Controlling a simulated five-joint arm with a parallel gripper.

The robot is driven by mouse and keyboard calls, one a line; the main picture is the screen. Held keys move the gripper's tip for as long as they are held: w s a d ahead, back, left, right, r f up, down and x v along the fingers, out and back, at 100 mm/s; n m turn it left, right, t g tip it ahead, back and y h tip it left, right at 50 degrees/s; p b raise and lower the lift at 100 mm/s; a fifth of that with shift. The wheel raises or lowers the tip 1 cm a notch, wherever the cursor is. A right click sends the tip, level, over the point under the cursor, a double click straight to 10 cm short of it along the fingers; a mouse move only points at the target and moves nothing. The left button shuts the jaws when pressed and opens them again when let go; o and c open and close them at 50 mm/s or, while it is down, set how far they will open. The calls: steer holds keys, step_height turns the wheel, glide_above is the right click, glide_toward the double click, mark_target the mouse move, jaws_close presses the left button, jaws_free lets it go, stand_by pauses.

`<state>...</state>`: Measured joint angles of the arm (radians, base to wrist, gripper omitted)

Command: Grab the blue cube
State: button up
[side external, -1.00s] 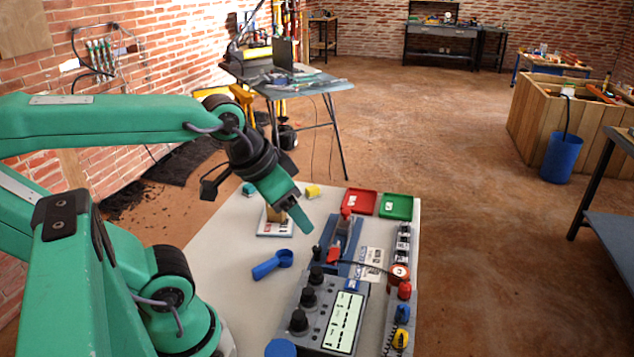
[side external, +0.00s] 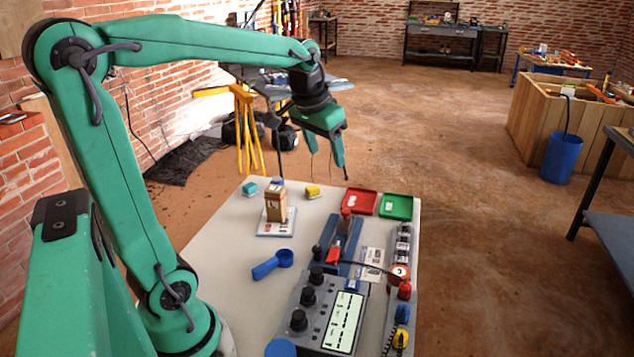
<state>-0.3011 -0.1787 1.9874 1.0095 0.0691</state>
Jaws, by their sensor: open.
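A small teal-blue cube (side external: 250,188) sits at the far left corner of the light table, the closest match I see to a blue cube. A small grey-blue piece (side external: 277,182) shows just behind the wooden block; its shape is partly hidden. My gripper (side external: 339,165) is open, pointing down, in the air above the far edge of the table. It appears to the right of the teal-blue cube and well above the table. No object shows between its fingers.
A yellow block (side external: 312,191) lies right of the teal-blue cube. A wooden block (side external: 275,206) stands on a white pad. Red (side external: 360,203) and green (side external: 397,207) trays are at the back right. A blue scoop (side external: 271,264) and a control box (side external: 325,312) are nearer; table is clear at left.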

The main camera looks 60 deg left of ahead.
steer(key=w+a+f+n+g, duration=0.1)
steer(key=w+a, duration=0.2)
steer(key=a, duration=0.2)
steer(key=w+a+f+n, duration=0.1)
steer(key=w+a+f, duration=0.15)
steer(key=a, duration=0.25)
steer(key=n+g+h, duration=0.1)
steer(key=n+g, duration=0.2)
glide_above(276, 179)
steer(key=d, duration=0.1)
steer(key=f, duration=1.6)
steer(key=shift+w+f, duration=0.1)
steer(key=shift+w, duration=0.2)
steer(key=shift+s+a+f, duration=0.25)
steer(key=shift+a+f, duration=0.15)
steer(key=shift+f, duration=1.3)
steer(key=shift+s+f, duration=0.1)
steer(key=shift+f, duration=2.5)
